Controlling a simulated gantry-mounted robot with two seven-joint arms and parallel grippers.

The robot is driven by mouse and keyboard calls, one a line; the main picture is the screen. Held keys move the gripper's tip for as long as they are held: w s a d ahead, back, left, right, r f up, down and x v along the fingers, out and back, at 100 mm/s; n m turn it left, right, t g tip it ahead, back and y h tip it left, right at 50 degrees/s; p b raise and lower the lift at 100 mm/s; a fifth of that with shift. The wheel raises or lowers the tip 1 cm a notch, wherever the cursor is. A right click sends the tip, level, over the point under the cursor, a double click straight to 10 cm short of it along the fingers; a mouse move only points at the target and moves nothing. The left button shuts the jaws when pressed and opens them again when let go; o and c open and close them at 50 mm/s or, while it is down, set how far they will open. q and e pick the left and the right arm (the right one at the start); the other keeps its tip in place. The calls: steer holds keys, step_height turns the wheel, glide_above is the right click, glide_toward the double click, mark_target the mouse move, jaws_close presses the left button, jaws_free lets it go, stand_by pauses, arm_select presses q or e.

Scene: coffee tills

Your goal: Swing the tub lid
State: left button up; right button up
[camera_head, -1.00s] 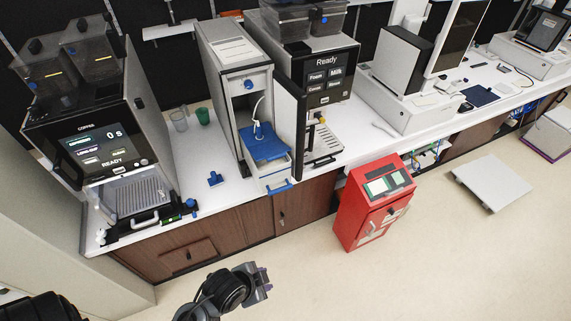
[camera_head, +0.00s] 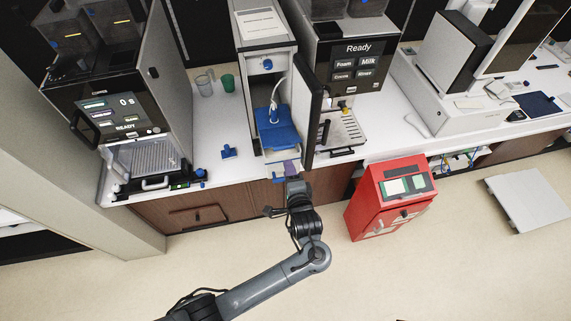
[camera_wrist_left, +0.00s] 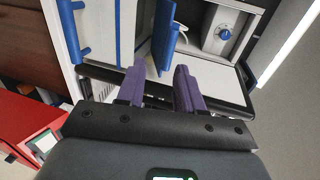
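The tub with a blue lid (camera_head: 277,130) is in the open, narrow white-and-grey milk cooler (camera_head: 264,30). A thin white hose runs down to the lid. The tub's pale front (camera_head: 284,155) shows just below the lid. My left gripper (camera_head: 288,169) is in front of the tub, its purple fingers near the tub's front edge. In the left wrist view the two fingers (camera_wrist_left: 157,72) stand apart with nothing clearly held. A blue panel (camera_wrist_left: 167,35), likely the lid, shows just beyond them; contact cannot be told. My right gripper is not in view.
The cooler's dark door (camera_head: 307,110) stands open at the right of the tub. A blue tamper-like piece (camera_head: 228,152) and a green cup (camera_head: 228,83) are on the counter to the left. A red bin (camera_head: 388,205) stands on the floor at the right.

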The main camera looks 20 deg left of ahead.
arm_select(q)
steer(key=r+b+x, duration=0.1)
steer(key=b+x, duration=0.4)
steer(key=x, duration=0.3)
steer(key=shift+w, duration=0.3)
steer(key=shift+w+r, duration=0.2)
steer(key=shift+r, duration=0.05)
steer(key=shift+c, duration=0.4)
steer(key=shift+s, duration=0.1)
jaws_close()
